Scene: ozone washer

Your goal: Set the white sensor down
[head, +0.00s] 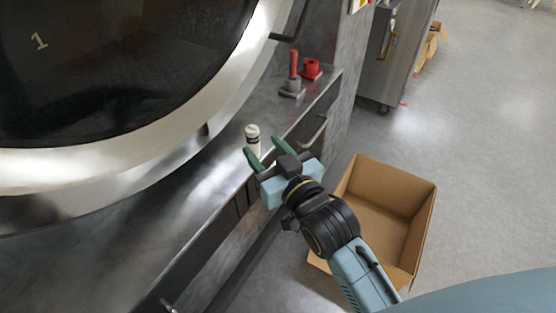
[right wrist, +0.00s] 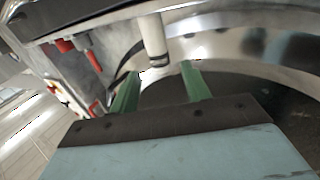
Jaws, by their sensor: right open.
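The white sensor (head: 252,133), a small white cylinder with a dark band, stands upright on the metal ledge in front of the big round door. My right gripper (head: 266,150) is open just on the near side of it, its green fingers pointing towards the ledge. One finger partly hides the sensor's lower part in the head view. In the right wrist view the sensor (right wrist: 153,36) shows beyond the open fingertips (right wrist: 161,72), roughly in line with the gap, with nothing between the fingers. My left gripper is not in view.
A red-topped grey part (head: 292,82) and a red piece (head: 311,68) stand further along the metal ledge (head: 215,165). An open, empty-looking cardboard box (head: 427,215) is on the floor beside my right arm. A handle (head: 316,131) sticks out from the ledge's front.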

